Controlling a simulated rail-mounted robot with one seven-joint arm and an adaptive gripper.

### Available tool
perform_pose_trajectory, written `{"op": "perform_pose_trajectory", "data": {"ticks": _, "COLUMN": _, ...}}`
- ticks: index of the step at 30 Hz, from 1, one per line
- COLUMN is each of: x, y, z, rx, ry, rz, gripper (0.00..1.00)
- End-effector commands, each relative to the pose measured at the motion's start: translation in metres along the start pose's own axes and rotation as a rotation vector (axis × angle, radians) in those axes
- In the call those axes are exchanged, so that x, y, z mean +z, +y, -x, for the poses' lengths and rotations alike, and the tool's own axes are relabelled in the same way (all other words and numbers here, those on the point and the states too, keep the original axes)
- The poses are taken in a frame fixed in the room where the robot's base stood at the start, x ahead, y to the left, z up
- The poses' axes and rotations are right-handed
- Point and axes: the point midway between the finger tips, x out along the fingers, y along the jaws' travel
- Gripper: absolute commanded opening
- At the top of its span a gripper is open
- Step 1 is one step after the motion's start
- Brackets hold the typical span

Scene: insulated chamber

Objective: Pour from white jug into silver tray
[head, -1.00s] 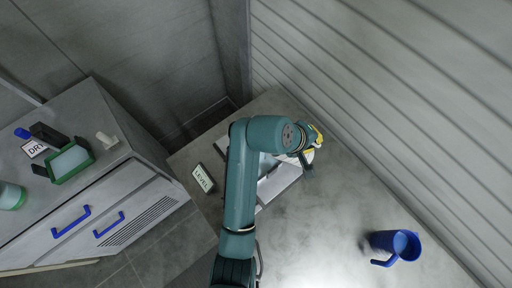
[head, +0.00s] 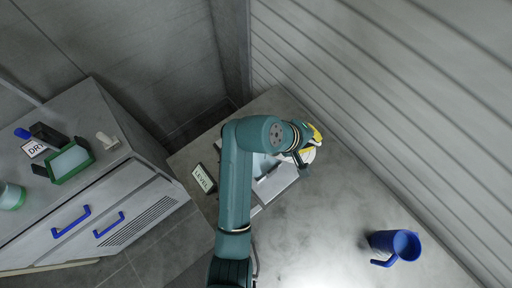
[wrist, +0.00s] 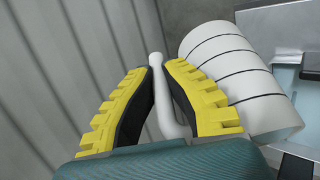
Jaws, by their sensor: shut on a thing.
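My gripper (wrist: 157,78), with yellow-backed black fingers, is shut on the handle (wrist: 170,115) of the white jug (wrist: 232,65). The jug has dark rings around its body and lies at a slant across the wrist view. Its opening and contents are hidden. In the head view the jug (head: 311,155) shows only in part beside my gripper (head: 314,136), near the tray's right end. The silver tray (head: 283,186) lies on the table, partly covered by my arm, with pale blue inside it. A part of the tray (wrist: 282,18) shows right of the jug in the wrist view.
A "LEVEL" sign (head: 203,178) stands left of the tray. A blue jug (head: 392,245) stands at the lower right of the table (head: 330,225), with bare surface between. The ribbed wall (head: 400,100) is close behind my gripper. A cabinet (head: 110,200) is at the left.

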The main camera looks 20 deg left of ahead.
Motion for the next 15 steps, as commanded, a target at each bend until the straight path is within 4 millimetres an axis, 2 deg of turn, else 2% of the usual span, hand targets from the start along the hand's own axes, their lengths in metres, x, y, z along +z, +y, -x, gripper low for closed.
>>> {"op": "perform_pose_trajectory", "data": {"ticks": 15, "x": -0.0006, "y": 0.0029, "z": 0.0046, "rx": 0.027, "ry": -0.013, "rz": 0.007, "gripper": 0.0}}
